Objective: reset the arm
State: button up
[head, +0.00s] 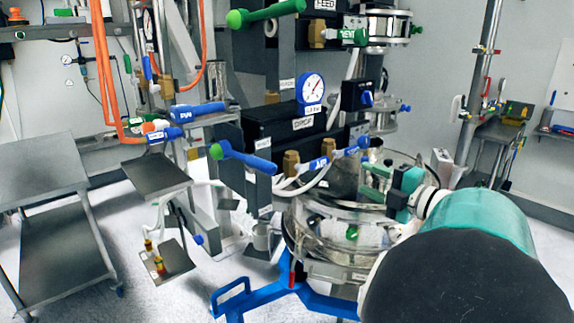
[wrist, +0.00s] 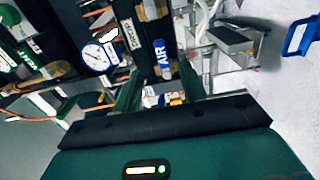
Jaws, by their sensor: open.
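My gripper (head: 368,182) is at the right of centre in the head view, at the end of my teal and black arm. It appears in front of the sifter's round clear-and-metal vessel (head: 318,238). In the wrist view, the two green fingers of my gripper (wrist: 160,88) stand apart with nothing held between them. The sifter's black panel and a blue valve handle marked AIR (wrist: 161,50) show beyond the fingers. I cannot tell whether the gripper touches the vessel.
A pressure gauge (head: 311,89) and several green and blue valve handles, one green-tipped (head: 243,158), stick out left of my arm. A blue base frame (head: 285,297) stands below the vessel. A metal cart (head: 45,170) stands at left.

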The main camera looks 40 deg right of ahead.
jog(key=w+a+f+n+g+y, duration=0.2)
jog(key=a+f+n+g, duration=0.1)
jog(key=a+n, duration=0.55)
jog(key=w+a+f+n+g+y, duration=0.2)
jog(key=a+n+g, duration=0.1)
jog(key=a+n, duration=0.5)
jog(key=w+a+f+n+g+y, duration=0.1)
jog(key=a+f+n+g+y, duration=0.15)
jog(key=a+n, duration=0.6)
jog(key=s+a+f+n+g+h, duration=0.2)
jog(key=a+n, duration=0.5)
jog(key=n, duration=0.7)
jog(key=s+a+f+n+g+h, duration=0.2)
jog(key=s+a+f+n+h, duration=0.2)
jog(key=n, duration=1.1)
jog(key=s+a+h, duration=0.1)
jog(key=a, duration=0.2)
jog(key=shift+f, duration=0.2)
jog(key=shift+a, duration=0.1)
jog(key=shift+c, duration=0.6)
jog(key=shift+s+d, duration=0.1)
jog(key=shift+d, duration=0.1)
